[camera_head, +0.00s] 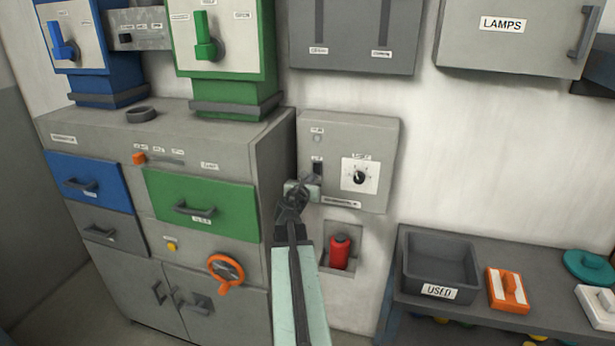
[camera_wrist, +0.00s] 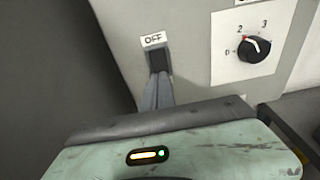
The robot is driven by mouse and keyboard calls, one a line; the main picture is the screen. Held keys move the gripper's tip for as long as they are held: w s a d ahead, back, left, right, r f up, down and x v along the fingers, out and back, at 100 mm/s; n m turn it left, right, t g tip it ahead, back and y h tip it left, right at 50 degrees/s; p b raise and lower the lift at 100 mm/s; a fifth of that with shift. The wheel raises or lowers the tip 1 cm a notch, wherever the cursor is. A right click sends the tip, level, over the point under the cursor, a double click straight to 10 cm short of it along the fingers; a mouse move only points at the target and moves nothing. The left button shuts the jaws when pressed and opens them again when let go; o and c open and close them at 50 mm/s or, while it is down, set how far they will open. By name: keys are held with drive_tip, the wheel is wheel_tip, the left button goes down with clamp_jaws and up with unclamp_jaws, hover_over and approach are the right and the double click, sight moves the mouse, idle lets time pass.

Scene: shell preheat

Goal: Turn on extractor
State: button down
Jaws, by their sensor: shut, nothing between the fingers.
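A grey control box (camera_head: 378,140) is fixed to the wall in the middle of the head view. On its left side is a dark switch (camera_head: 317,168), and on its right a black dial (camera_head: 359,177) on a white plate. The wrist view shows the dark switch (camera_wrist: 158,60) under a label reading OFF, and the dial (camera_wrist: 254,48) with numbers. My gripper (camera_head: 314,182) is shut and empty, right at the switch. In the wrist view its fingertips (camera_wrist: 158,84) overlap the switch's lower end; I cannot tell whether they touch it. No readable label names the extractor.
A grey cabinet (camera_head: 255,160) with blue and green drawers stands close on the left. A red cylinder (camera_head: 340,252) sits in a wall recess below the box. A bench on the right holds a bin marked USED (camera_head: 438,258). A LAMPS cupboard (camera_head: 512,45) hangs above.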

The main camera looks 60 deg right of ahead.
drive_tip(key=shift+x, duration=1.2)
drive_tip(key=shift+d, duration=0.1)
drive_tip(key=shift+w, duration=0.1)
drive_tip(key=f+v, duration=0.1)
drive_tip(key=v, duration=0.7)
drive_tip(key=shift+r+p, duration=0.35)
drive_tip(key=shift+r, duration=0.1)
